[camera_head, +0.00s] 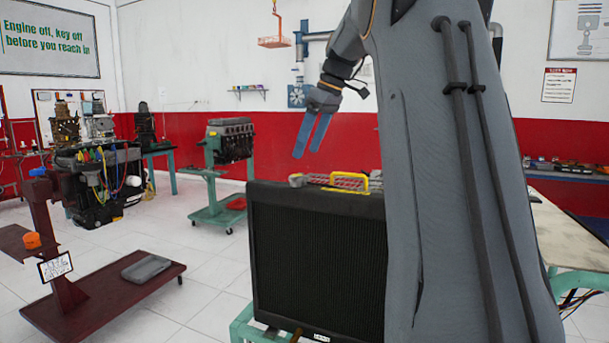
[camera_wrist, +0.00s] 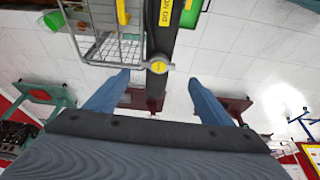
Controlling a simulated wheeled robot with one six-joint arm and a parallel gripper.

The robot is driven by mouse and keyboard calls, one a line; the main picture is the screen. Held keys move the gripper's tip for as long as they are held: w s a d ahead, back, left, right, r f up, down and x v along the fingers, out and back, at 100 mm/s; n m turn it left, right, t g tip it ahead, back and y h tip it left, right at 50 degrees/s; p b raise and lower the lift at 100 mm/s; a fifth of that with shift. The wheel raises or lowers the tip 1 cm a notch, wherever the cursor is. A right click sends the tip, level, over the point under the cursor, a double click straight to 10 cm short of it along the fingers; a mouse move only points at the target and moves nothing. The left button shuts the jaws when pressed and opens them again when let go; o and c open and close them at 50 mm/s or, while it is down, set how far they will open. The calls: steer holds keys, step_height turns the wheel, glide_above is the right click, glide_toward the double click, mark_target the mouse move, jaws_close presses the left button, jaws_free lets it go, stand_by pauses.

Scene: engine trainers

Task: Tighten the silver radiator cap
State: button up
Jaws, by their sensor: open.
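The silver radiator cap (camera_head: 296,180) sits at the left end of the black radiator's top (camera_head: 318,200). In the wrist view the cap (camera_wrist: 157,67) is a small pale disc with a yellowish centre, on the dark top tank (camera_wrist: 157,88). My gripper (camera_head: 307,153) points down with its two blue fingers apart, above the cap end of the radiator. In the wrist view my gripper (camera_wrist: 158,79) is open and empty, and the cap appears between the fingertips, slightly beyond them. The fingers look clear of the cap; the exact gap cannot be told.
A grey wire basket (camera_wrist: 108,48) lies beside the tank. A dark red stand (camera_head: 105,293) is at the left. An engine on a green stand (camera_head: 213,208) is behind, with open floor between.

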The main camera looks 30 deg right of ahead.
mark_target(297, 175)
steer(key=shift+p+x, duration=0.55)
steer(key=shift+x, duration=3.1)
steer(key=shift+w+d, duration=0.1)
steer(key=shift+c, duration=0.3)
steer(key=c, duration=1)
